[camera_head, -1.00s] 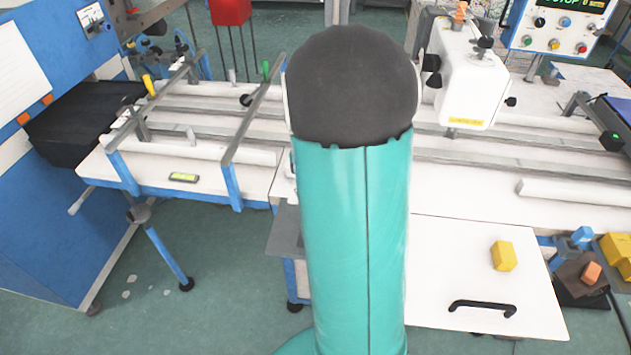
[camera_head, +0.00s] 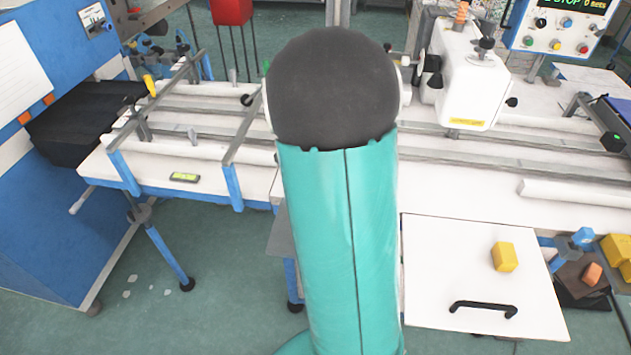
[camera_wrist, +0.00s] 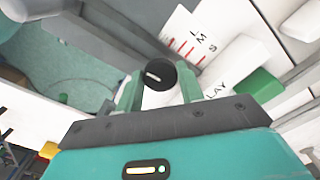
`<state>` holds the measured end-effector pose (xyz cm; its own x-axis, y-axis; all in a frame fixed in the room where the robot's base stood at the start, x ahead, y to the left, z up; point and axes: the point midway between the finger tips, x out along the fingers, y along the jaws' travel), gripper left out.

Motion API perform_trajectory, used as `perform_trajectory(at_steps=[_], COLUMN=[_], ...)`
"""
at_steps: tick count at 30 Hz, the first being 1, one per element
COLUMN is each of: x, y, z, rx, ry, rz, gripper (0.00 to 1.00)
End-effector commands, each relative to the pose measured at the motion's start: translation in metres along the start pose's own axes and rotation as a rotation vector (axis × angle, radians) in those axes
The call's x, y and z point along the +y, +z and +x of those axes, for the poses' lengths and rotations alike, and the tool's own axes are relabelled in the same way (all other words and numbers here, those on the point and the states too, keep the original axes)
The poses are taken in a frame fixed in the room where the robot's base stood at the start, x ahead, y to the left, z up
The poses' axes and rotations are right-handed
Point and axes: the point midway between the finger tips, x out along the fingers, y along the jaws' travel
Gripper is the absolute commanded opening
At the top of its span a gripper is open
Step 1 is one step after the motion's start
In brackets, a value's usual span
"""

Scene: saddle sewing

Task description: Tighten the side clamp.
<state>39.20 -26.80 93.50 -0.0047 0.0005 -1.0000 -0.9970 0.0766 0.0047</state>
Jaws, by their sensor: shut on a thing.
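In the wrist view my gripper (camera_wrist: 159,90) has its two teal fingers on either side of a round black knob (camera_wrist: 160,74) with a white mark on its face. The fingers are closed on the knob, which appears to be the side clamp's knob; the rest of the clamp is hard to make out. A white plate with red lines and the letters L, M, S (camera_wrist: 190,42) lies just beyond it. In the head view my teal arm hides the gripper and whatever it holds.
A green block (camera_wrist: 258,84) is right of the fingers in the wrist view. The head view shows grey rails (camera_head: 195,126) on the white table, a white sewing head (camera_head: 470,85) at right, and a yellow block (camera_head: 504,257) on a white panel with a black handle (camera_head: 483,309).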

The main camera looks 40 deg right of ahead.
Motion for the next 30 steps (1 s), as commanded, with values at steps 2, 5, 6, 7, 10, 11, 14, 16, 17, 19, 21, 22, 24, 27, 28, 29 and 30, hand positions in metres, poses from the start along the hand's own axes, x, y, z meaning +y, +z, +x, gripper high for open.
perform_trajectory(at_steps=[2,5,6,7,10,11,14,16,17,19,21,22,24,27,28,29,30], x=[-0.0001,0.0,0.0,0.0,-0.0001,-0.0001,-0.0001,-0.0001,-0.0001,-0.0001,-0.0001,-0.0001,-0.0001,-0.0002,-0.0003,-0.0004,-0.0006], y=[0.0004,0.0003,0.0003,0.0003,0.0003,0.0003,0.0004,0.0004,0.0004,0.0003,0.0003,0.0003,0.0002,0.0001,0.0001,0.0001,0.0], z=[-0.0003,-0.0003,-0.0003,-0.0003,-0.0003,-0.0003,-0.0002,-0.0002,-0.0002,-0.0002,-0.0001,-0.0001,0.0,-0.0009,-0.002,-0.0037,-0.0068], rx=[-0.001,-0.001,-0.001,-0.001,-0.001,-0.001,-0.001,-0.001,-0.001,-0.001,-0.001,-0.001,0.0,0.0,0.0,0.0,0.0], ry=[0.001,0.0,0.0,0.0,0.0,0.0,0.0,0.0,0.0,0.0,0.0,0.0,0.0,0.0,-0.001,-0.001,-0.002], rz=[0.01,0.017,0.018,0.019,0.018,0.018,0.018,0.017,0.017,0.017,0.017,0.017,0.017,0.017,0.017,0.017,0.017], gripper=[0.15,0.15,0.15,0.15,0.15,0.15,0.15,0.45,0.51,0.6,0.6,0.6,0.6,0.6,0.6,0.6,0.6])
